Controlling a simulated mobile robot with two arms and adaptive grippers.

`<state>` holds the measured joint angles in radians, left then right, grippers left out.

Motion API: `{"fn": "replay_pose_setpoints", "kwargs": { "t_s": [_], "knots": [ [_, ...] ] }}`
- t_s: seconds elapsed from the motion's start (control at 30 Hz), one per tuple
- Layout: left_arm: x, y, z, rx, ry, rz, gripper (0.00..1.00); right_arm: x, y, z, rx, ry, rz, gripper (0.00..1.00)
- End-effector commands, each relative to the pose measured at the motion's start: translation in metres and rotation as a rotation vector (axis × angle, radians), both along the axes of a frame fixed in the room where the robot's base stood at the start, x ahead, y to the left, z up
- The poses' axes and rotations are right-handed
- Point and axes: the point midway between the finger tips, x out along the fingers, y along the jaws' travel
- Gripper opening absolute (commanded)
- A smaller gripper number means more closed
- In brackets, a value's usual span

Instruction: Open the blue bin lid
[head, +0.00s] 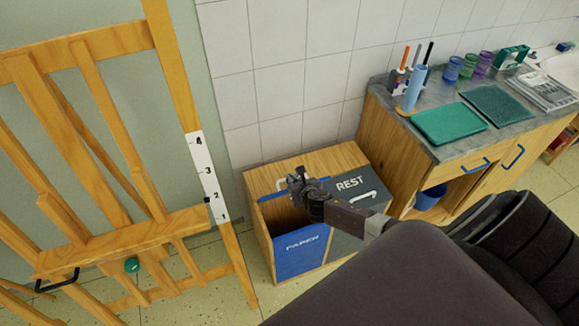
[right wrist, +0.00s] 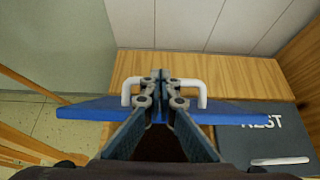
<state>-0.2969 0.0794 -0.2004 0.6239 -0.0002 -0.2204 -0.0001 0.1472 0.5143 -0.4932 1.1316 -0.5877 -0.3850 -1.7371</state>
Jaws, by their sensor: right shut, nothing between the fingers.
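The wooden bin cabinet (head: 338,158) stands on the floor against the tiled wall. My right gripper (head: 294,181) is over this compartment, shut and empty. In the right wrist view its fingers (right wrist: 160,82) overlap the blue lid (right wrist: 85,108), between the ends of the white handle (right wrist: 203,92). Contact is unclear. My left gripper is out of view.
The grey REST lid (head: 350,181) is shut beside the opening. A wooden easel (head: 150,228) stands close on the left. A counter (head: 382,97) with cups, green trays and a sink is on the right.

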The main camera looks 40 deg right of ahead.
Motion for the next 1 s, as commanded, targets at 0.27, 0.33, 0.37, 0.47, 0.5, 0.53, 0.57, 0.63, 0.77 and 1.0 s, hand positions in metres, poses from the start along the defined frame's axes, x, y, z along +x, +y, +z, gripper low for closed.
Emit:
{"fn": "replay_pose_setpoints", "kwargs": {
  "t_s": [0.27,0.33,0.37,0.47,0.5,0.53,0.57,0.63,0.77,1.0],
  "knots": [
    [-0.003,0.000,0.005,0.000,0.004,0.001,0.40,0.030,-0.008,0.011,-0.002,0.000,-0.001,0.00],
    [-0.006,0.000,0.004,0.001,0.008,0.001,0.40,0.043,-0.011,0.013,-0.001,-0.001,-0.002,0.00],
    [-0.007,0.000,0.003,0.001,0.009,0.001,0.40,0.047,-0.012,0.013,-0.002,0.000,-0.001,0.00],
    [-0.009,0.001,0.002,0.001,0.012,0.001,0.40,0.053,-0.013,0.012,0.000,0.002,0.000,0.00],
    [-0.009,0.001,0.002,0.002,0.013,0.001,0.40,0.053,-0.013,0.012,0.001,0.003,0.000,0.00],
    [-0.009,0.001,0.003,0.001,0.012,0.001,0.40,0.053,-0.013,0.012,0.002,0.004,0.001,0.00],
    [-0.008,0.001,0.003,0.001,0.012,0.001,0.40,0.053,-0.012,0.012,0.002,0.003,0.000,0.00],
    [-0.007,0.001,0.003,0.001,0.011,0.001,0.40,0.053,-0.012,0.012,0.002,0.003,0.000,0.00],
    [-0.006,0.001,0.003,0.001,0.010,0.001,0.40,0.053,-0.012,0.012,0.002,0.003,0.000,0.00],
    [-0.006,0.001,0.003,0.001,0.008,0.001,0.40,0.052,-0.012,0.012,0.001,0.002,0.001,0.00]
  ]
}}
